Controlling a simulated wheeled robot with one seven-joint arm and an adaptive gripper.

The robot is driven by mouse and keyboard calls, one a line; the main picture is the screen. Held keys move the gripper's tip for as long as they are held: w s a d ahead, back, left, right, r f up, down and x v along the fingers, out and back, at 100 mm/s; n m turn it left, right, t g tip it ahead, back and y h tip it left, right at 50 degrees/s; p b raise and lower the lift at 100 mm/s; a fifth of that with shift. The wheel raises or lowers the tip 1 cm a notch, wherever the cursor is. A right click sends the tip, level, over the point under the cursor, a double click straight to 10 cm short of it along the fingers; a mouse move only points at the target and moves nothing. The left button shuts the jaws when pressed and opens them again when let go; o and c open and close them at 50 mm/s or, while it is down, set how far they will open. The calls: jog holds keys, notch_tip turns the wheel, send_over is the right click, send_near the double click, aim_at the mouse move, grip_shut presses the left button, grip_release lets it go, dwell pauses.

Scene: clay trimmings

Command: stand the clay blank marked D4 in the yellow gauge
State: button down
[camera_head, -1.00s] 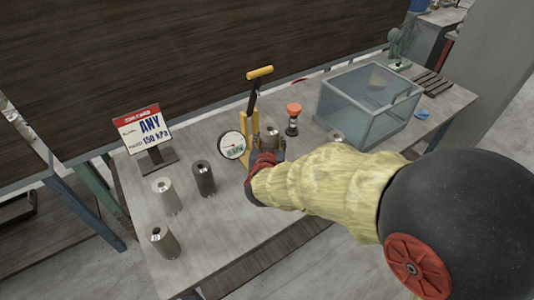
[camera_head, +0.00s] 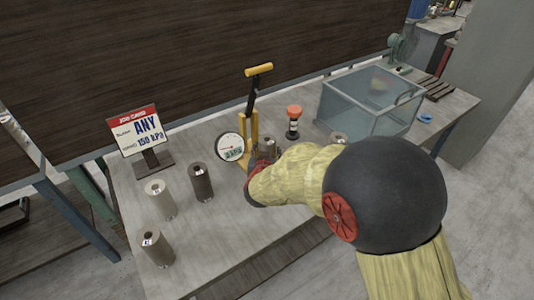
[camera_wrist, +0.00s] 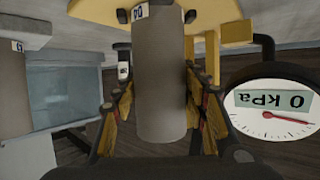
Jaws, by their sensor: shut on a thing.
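The grey clay blank marked D4 (camera_wrist: 160,75) is between the fingers of my gripper (camera_wrist: 158,105) in the wrist view. My gripper is shut on it. In the head view my gripper (camera_head: 260,170) is low at the front of the yellow gauge (camera_head: 254,126), and the blank (camera_head: 268,146) shows partly behind my arm. The yellow gauge's frame (camera_wrist: 235,30) lies close behind the blank in the wrist view. Its round dial (camera_wrist: 272,108) appears upside down and reads 0 kPa. I cannot tell whether the blank touches the gauge's base.
Three other blanks stand at the left: dark (camera_head: 201,183), pale (camera_head: 160,200) and grey-brown (camera_head: 156,248). A sign (camera_head: 140,130) reads ANY, 150 kPa. A red-topped timer (camera_head: 293,122) and a glass box (camera_head: 370,102) stand to the right. Another blank (camera_head: 338,137) stands before the box.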

jog(key=shift+r, duration=0.25)
jog(key=shift+f, duration=0.15)
jog(key=c, duration=1)
grip_release()
jog(key=shift+f, duration=0.1)
